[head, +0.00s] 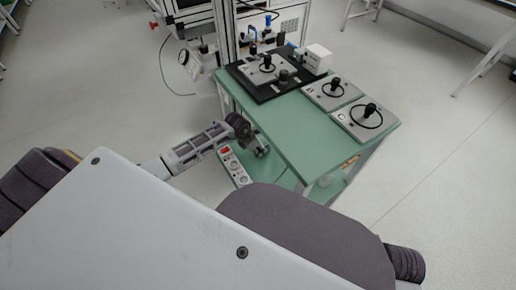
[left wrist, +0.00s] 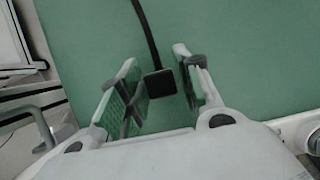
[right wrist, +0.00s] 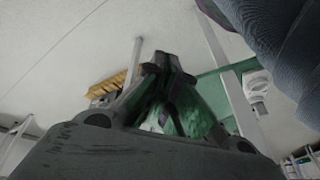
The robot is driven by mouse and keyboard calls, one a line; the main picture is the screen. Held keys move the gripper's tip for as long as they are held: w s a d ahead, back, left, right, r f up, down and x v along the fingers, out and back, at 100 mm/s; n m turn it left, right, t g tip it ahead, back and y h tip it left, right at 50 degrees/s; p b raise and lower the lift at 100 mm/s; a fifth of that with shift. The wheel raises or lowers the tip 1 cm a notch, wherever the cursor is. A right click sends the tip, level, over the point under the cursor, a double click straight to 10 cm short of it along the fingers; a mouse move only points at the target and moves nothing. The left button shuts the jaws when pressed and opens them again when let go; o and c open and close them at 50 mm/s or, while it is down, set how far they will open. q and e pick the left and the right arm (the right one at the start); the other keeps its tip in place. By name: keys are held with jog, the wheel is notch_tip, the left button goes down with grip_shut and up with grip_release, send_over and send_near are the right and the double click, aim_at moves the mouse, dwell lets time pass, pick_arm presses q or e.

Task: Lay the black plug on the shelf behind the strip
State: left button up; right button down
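The black plug (left wrist: 159,83) shows in the left wrist view as a small dark block with a black cable running up from it. My left gripper (left wrist: 160,88) is open with its fingers on either side of the plug; a gap shows on both sides. Green shelf surface (left wrist: 240,50) lies behind it; I cannot tell if the plug touches it. In the head view my left gripper (head: 258,147) is over the lower green shelf beside the white strip (head: 236,167) with a red switch, and hides the plug. In the right wrist view my right gripper (right wrist: 168,68) has its fingertips together, empty.
The green tabletop (head: 295,130) stands above the shelf, right of my left gripper. It carries a black tray (head: 265,94), two grey plates with black rings (head: 332,95) (head: 367,118) and a white box (head: 318,58). Floor is clear at the left.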

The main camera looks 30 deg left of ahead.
pick_arm(q)
jog(key=shift+o, duration=0.8)
jog(key=shift+r, duration=0.15)
pick_arm(e)
jog(key=shift+w+r, duration=0.1)
pick_arm(q)
jog(key=shift+s+a+r+p, duration=0.15)
jog(key=shift+r+p, duration=0.15)
jog(key=shift+r, duration=0.15)
jog(key=p+v, duration=0.3)
jog(key=v, duration=0.8)
pick_arm(e)
jog(key=shift+g, duration=0.5)
jog(key=shift+d+f, duration=0.2)
jog(key=shift+f, duration=1)
jog(key=shift+d+f, duration=0.2)
jog(key=shift+f, duration=1)
pick_arm(q)
jog(key=shift+s, duration=0.15)
pick_arm(e)
jog(key=shift+s, duration=0.2)
